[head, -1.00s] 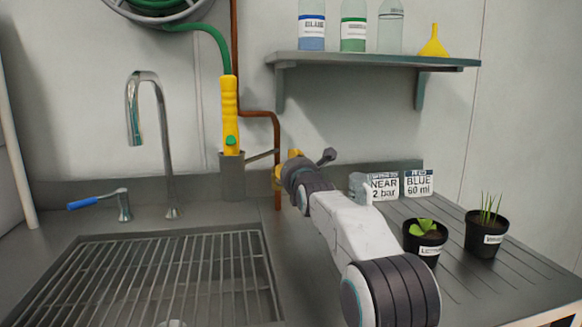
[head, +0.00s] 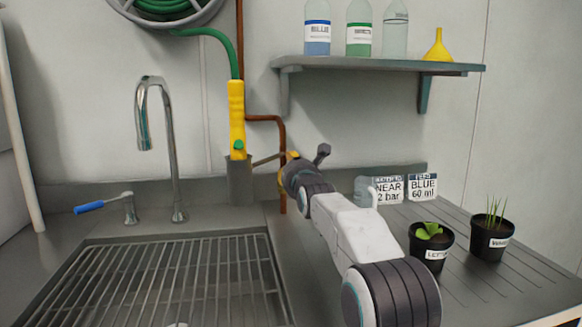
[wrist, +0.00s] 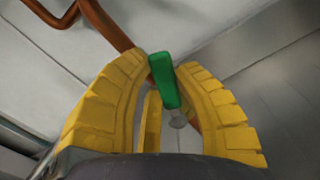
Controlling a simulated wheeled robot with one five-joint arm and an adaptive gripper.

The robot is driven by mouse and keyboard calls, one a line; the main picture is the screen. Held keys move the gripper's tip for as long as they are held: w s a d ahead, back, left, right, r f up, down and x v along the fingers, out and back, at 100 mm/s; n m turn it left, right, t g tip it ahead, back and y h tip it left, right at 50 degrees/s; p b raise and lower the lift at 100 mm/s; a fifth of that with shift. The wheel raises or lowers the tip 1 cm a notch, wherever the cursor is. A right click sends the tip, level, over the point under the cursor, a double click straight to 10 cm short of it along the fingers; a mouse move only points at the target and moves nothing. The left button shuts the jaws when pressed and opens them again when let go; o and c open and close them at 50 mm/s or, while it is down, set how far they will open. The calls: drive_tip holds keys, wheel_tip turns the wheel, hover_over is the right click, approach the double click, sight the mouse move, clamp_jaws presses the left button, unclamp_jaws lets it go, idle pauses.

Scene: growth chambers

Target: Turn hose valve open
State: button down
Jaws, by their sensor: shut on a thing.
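The hose valve's green lever (wrist: 164,80) stands between the two yellow fingers of my gripper (wrist: 165,66) in the wrist view. The fingers are shut on it, one on each side. A clear or grey stub shows just below the lever. The copper pipe (wrist: 108,25) runs behind. In the head view my gripper (head: 293,157) is at the copper pipe (head: 281,135), mostly hidden by my own wrist, and the lever cannot be seen there.
A yellow spray wand (head: 237,105) on a green hose (head: 215,36) stands in a grey holder (head: 239,183) left of my gripper. A sink grate (head: 180,280), a tap (head: 170,130) and a blue-handled lever (head: 90,207) are left. Potted plants (head: 432,247) stand right, below a shelf (head: 380,64).

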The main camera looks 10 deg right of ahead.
drive_tip(key=c, duration=0.9)
unclamp_jaws()
drive_tip(key=shift+d, duration=0.1)
drive_tip(key=shift+s, duration=0.15)
drive_tip(key=shift+s, duration=5.85)
